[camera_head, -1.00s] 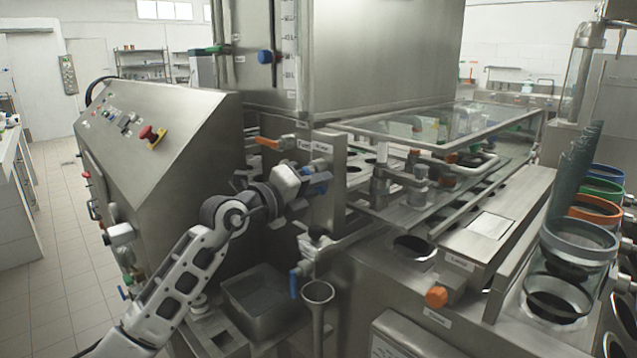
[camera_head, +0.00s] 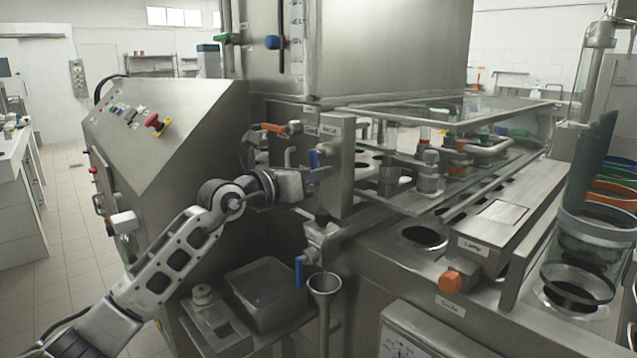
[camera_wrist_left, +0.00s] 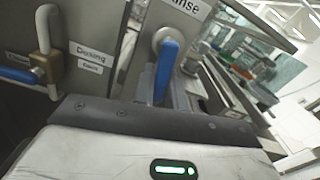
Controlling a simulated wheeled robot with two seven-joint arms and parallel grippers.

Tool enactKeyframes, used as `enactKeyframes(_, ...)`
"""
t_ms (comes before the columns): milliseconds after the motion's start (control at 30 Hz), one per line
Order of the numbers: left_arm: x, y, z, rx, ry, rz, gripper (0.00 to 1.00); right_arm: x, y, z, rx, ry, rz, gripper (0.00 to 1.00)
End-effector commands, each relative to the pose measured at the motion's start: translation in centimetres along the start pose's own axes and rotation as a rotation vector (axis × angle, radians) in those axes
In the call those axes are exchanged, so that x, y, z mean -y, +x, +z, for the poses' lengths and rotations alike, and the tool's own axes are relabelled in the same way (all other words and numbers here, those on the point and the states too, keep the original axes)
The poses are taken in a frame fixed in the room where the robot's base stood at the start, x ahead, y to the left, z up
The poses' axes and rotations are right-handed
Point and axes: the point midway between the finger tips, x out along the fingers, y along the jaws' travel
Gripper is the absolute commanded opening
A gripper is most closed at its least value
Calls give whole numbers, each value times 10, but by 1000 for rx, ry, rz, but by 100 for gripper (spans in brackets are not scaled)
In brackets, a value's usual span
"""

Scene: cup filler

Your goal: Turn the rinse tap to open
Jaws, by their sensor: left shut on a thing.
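The rinse tap has a blue lever handle (camera_head: 314,160) on the steel post below the Rinse label. In the head view the lever stands roughly upright. In the left wrist view the blue lever (camera_wrist_left: 166,70) hangs from its round grey hub, just under the Rinse label, and its lower end goes behind the dark edge of my gripper. My left gripper (camera_head: 318,175) is at the lever's lower end and shut on it; the fingertips are partly hidden. My right gripper is not in view.
Another valve with a blue handle (camera_head: 299,271) sits below, beside a metal funnel (camera_head: 324,284). An orange-handled valve (camera_head: 273,127) is just left of the tap. A steel basin (camera_head: 262,292) lies under my forearm. The control panel (camera_head: 165,130) stands close on the left.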

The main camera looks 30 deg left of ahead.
Motion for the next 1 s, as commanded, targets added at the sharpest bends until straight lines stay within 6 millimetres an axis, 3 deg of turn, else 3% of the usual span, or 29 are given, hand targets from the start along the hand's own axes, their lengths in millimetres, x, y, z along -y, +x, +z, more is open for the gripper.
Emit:
enactKeyframes(367, -7, 0, -2, -4, 175, 0, 0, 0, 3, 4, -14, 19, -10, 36)
enactKeyframes(933, -8, 0, 0, -4, 208, 1, 0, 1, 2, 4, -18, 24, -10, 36)
enactKeyframes(1000, -8, 0, 0, -4, 208, 1, 27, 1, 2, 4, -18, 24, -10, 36)
